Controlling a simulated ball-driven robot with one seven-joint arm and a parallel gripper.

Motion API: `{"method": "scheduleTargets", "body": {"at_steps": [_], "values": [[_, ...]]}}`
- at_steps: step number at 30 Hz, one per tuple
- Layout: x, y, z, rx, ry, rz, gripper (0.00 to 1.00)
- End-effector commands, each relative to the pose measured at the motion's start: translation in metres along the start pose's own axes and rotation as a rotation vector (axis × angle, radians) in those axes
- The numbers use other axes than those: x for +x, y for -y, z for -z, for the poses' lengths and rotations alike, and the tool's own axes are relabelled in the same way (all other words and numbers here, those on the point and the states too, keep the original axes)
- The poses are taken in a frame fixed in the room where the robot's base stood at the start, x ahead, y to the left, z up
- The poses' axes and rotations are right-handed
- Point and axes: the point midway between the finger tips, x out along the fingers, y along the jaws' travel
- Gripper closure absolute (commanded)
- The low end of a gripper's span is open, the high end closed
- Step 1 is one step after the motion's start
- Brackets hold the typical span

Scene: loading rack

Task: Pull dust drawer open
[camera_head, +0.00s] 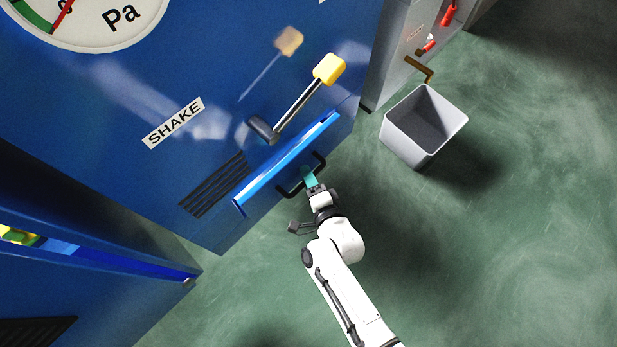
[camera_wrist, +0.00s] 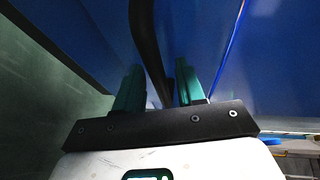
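The dust drawer (camera_head: 262,182) is a blue front low on the blue cabinet, with a bright upper edge. It stands slightly proud of the cabinet face; I cannot tell whether it is open at all. Its black bar handle (camera_head: 319,164) faces the floor side. My gripper (camera_head: 309,178) is at the middle of the handle, its teal fingers partly hidden. In the wrist view the black handle (camera_wrist: 148,40) passes between the two teal fingers of my gripper (camera_wrist: 158,80). The fingers are apart, with a narrow gap beside the bar, so they stand around it without clearly clamping it.
A lever with a yellow knob (camera_head: 329,69) sticks out above the drawer. A vent grille (camera_head: 213,184) is left of it. An open grey bin (camera_head: 408,145) stands on the floor to the right. The green floor (camera_head: 480,250) in front is clear.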

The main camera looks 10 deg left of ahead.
Motion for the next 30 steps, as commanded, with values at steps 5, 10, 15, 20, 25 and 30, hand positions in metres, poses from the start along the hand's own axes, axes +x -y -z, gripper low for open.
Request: {"method": "scheduleTargets", "body": {"at_steps": [5, 10, 15, 20, 25, 30], "values": [[-0.0002, 0.0000, -0.0001, 0.000, 0.000, 0.000, 0.79], [-0.0003, -0.0001, -0.0001, 0.000, 0.000, 0.000, 0.95], [-0.0003, -0.0003, -0.0001, 0.000, 0.000, 0.000, 1.00], [-0.0004, -0.0004, -0.0001, 0.000, 0.000, -0.001, 1.00], [-0.0006, -0.0004, -0.0003, 0.000, 0.000, -0.001, 1.00], [-0.0039, 0.0008, -0.0054, 0.000, 0.001, -0.003, 1.00]]}}
